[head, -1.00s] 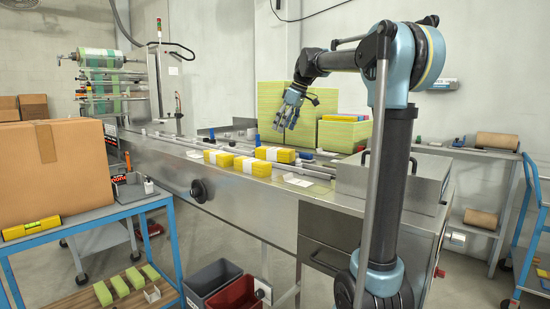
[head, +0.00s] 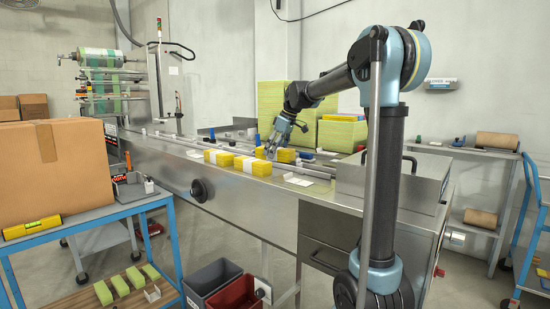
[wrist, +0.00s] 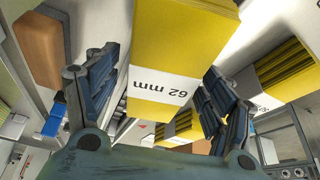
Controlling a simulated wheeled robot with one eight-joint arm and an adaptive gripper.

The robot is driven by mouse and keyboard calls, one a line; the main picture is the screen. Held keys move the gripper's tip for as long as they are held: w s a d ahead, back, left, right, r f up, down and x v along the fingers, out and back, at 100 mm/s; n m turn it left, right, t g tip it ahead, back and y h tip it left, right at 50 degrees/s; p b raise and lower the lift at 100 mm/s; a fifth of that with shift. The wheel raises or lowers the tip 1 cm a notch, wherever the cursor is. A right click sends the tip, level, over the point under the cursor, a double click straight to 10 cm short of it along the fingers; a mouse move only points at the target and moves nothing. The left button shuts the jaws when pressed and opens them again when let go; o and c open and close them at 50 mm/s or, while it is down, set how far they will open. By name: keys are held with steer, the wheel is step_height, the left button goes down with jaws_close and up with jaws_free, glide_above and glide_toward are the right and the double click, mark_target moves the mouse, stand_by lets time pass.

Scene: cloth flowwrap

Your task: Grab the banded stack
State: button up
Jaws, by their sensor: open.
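A yellow cloth stack with a white paper band marked "62 mm" (wrist: 170,60) lies between the fingers of my gripper in the wrist view. My gripper (wrist: 160,66) is open, with one finger on each side of the stack; I cannot tell if either finger touches it. In the head view, my gripper (head: 271,149) is low over the machine's conveyor bed, in front of the rear yellow stack (head: 287,155), which it partly hides. Two more yellow stacks with white bands, one at left (head: 219,157) and one nearer (head: 253,166), lie on the same bed.
Other yellow banded stacks show close by in the wrist view, one at right (wrist: 282,68). Tall green-yellow cloth piles (head: 342,134) stand behind the machine. A cardboard box (head: 55,170) sits on the blue cart at left. Grey (head: 213,275) and red (head: 235,292) bins stand below.

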steer(key=shift+f, duration=0.1)
steer(key=shift+a, duration=0.1)
steer(key=c, duration=1.1)
